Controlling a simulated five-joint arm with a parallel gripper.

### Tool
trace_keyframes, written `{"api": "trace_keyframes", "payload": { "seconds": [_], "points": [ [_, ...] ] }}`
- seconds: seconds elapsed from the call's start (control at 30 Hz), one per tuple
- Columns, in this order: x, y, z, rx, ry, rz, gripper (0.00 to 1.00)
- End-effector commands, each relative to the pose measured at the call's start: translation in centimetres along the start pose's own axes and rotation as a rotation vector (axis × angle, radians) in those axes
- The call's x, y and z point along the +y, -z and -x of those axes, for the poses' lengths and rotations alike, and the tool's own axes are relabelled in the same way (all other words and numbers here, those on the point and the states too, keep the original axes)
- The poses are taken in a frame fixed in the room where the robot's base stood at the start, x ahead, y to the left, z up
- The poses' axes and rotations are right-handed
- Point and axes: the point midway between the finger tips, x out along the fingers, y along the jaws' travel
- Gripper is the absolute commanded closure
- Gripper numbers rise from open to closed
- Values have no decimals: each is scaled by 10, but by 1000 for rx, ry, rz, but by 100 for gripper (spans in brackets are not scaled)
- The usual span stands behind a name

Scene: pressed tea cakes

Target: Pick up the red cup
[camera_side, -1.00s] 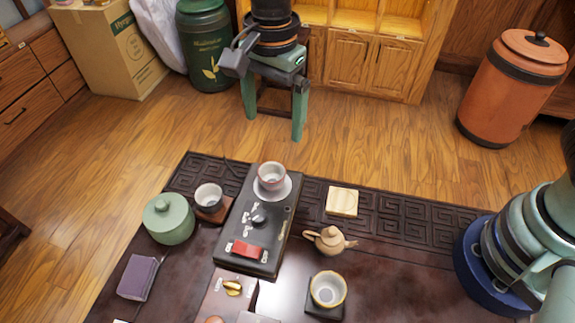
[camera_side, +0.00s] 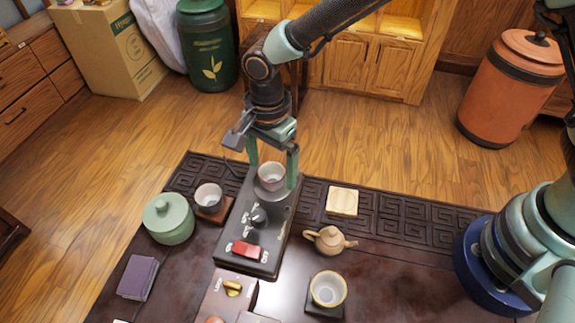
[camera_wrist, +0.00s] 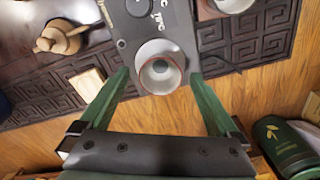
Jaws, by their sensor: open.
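In the wrist view the red cup (camera_wrist: 160,74) sits on the pale saucer (camera_wrist: 147,50), between my two green fingers. My gripper (camera_side: 273,174) is open, pointing down, with one finger on each side of the cup. In the wrist view my gripper (camera_wrist: 158,75) shows a gap between each finger and the cup. The fingers partly hide the saucer in the side view.
A dark cup (camera_side: 208,196) on a wooden coaster and a green lidded jar (camera_side: 168,219) stand to the left. A teapot (camera_side: 329,241), a pale wooden block (camera_side: 342,201) and a yellow-rimmed cup (camera_side: 328,289) stand to the right. The panel carries a red switch (camera_side: 246,249).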

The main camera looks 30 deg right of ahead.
Motion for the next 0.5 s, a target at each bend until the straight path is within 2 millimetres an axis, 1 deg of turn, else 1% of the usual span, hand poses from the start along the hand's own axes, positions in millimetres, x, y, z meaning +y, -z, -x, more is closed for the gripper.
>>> {"api": "trace_keyframes", "payload": {
  "seconds": [0.03, 0.13, 0.4, 0.47, 0.5],
  "points": [
    [0, 0, -7, 1, -3, 0, 3],
    [0, 0, -15, 0, -2, 0, 3],
    [0, 0, -17, 0, 1, 1, 3],
    [0, 0, -17, 0, 1, 1, 26],
    [0, 0, -17, 0, 1, 1, 41]
  ]
}}
